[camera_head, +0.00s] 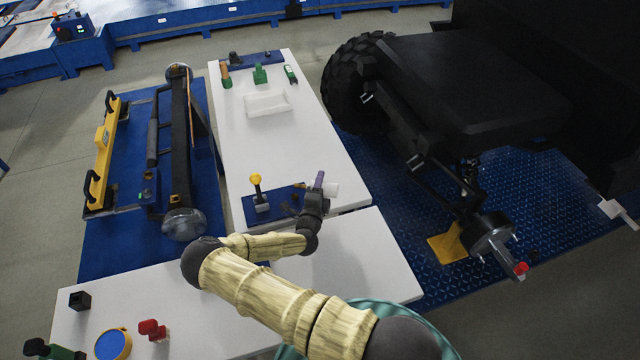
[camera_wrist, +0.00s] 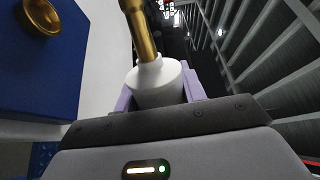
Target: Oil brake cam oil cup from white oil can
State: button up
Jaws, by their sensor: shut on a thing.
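My gripper (camera_head: 318,184) is shut on the white oil can (camera_wrist: 158,84), over the white bench near its right edge. In the wrist view the can's white body sits between the purple fingers, and its brass spout (camera_wrist: 140,30) points away from my gripper. In the head view the can (camera_head: 332,188) shows as a small white patch beside the fingers. The brake cam oil cup is too small or hidden to pick out.
A blue mat (camera_head: 252,206) with a yellow-knobbed lever (camera_head: 256,181) lies left of my gripper. A white tray (camera_head: 268,104) and green tools are farther back. The black vehicle axle and tyre (camera_head: 350,85) stand on the right over blue tread plate.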

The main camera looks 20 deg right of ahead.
jog(key=shift+r, duration=0.1)
dwell(0.4)
jog(key=shift+a+r+n+p, duration=0.1)
jog(key=shift+r+n+p, duration=0.7)
jog(key=shift+n, duration=0.4)
jog(key=shift+w+a+r+n, duration=0.1)
jog(key=shift+w+r+n, duration=0.05)
jog(key=shift+r+n, duration=0.3)
jog(key=shift+f, duration=0.2)
dwell(1.0)
